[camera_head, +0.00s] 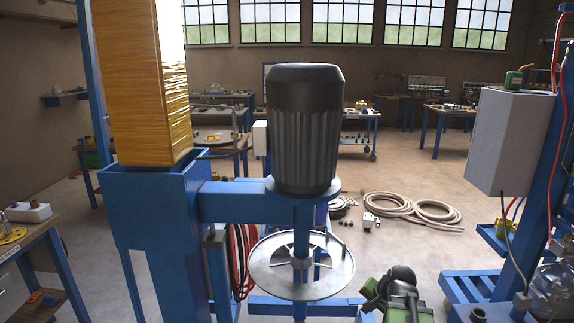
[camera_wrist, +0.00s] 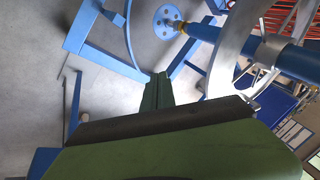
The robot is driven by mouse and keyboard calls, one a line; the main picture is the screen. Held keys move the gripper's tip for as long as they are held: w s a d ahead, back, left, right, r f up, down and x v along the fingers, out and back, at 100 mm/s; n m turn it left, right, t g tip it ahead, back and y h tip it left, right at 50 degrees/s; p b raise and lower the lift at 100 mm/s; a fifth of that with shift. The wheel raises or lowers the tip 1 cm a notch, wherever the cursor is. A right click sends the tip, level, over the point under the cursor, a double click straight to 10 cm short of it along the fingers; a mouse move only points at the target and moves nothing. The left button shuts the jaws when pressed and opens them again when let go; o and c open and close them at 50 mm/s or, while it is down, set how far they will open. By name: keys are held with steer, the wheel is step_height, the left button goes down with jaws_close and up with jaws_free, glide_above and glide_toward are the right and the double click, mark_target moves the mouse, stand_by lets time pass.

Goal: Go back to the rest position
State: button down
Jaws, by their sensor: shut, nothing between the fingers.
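The disperser mixer stands in front of me in the head view. Its dark ribbed motor (camera_head: 304,130) sits on a blue arm (camera_head: 240,203), with a shaft below passing through a round metal disc (camera_head: 270,268). My gripper (camera_wrist: 157,90) shows in the wrist view as green fingers close together, shut and empty. It is apart from the blue shaft (camera_wrist: 203,32) and the curved grey metal part (camera_wrist: 232,50) at upper right. Green and black parts of my arm (camera_head: 400,298) show low in the head view, right of the disc.
A blue column with a tall yellow-brown cover (camera_head: 145,80) stands left of the motor. A grey box (camera_head: 508,140) on a blue frame (camera_head: 545,200) is at right. Coiled hoses (camera_head: 415,208) lie on the floor behind. Open floor (camera_head: 440,245) lies between mixer and right frame.

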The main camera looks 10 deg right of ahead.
steer(key=a+f+n+g+y, duration=0.15)
steer(key=a+n, duration=0.45)
steer(key=a, duration=1.5)
steer(key=s+a+f+n+g+h, duration=0.1)
steer(key=s+a+n+g+h, duration=0.1)
steer(key=s+n+g, duration=0.2)
steer(key=shift+s+a+n, duration=0.3)
steer(key=shift+s+a, duration=0.1)
steer(key=shift+s, duration=0.3)
steer(key=shift+d, duration=0.2)
